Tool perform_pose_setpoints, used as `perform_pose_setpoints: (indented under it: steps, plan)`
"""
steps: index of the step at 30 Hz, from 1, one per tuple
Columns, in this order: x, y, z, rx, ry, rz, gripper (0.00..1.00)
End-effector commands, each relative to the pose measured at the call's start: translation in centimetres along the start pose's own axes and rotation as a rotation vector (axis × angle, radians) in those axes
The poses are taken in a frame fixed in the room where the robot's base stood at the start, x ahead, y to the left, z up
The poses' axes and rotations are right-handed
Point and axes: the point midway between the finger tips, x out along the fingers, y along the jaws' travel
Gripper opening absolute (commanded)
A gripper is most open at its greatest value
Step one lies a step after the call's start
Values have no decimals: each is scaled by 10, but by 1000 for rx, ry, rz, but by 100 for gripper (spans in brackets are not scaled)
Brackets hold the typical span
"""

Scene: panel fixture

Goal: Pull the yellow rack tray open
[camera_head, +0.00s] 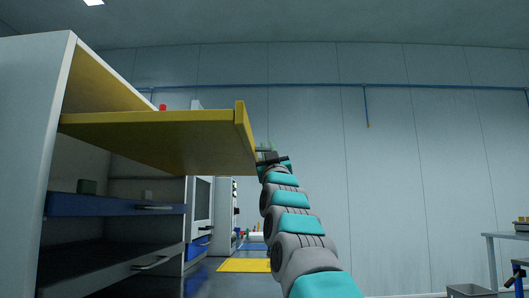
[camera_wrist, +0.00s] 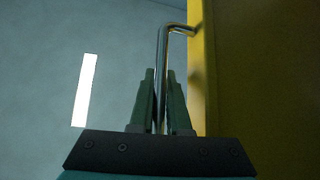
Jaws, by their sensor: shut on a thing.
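The yellow rack tray (camera_head: 165,135) sticks well out of the top of the rack in the head view, and I see it from below. Its yellow front also fills the right side of the wrist view (camera_wrist: 265,80). A bent metal handle (camera_wrist: 163,50) stands out from that front. My gripper (camera_wrist: 162,88) is shut on the handle, with one finger on each side of the bar. In the head view my gripper (camera_head: 267,157) is at the tray's front edge, small and partly hidden by my arm.
The rack (camera_head: 30,130) has a pale side wall at left. Below the yellow tray are a blue tray (camera_head: 110,205) and a dark tray (camera_head: 110,268), each with a handle. A yellow mat (camera_head: 243,265) lies farther back. A grey table (camera_head: 508,236) and bin (camera_head: 470,290) stand at right.

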Motion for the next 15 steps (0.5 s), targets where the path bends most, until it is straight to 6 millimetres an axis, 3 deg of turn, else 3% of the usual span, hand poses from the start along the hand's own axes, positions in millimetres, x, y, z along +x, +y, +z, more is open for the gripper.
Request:
perform_pose_setpoints:
  steps: [12, 13, 15]
  plan:
    - [0, 2, -1, 1, 0, 1, 0]
    - [0, 2, -1, 1, 0, 1, 18]
    - [0, 2, -1, 1, 0, 1, 26]
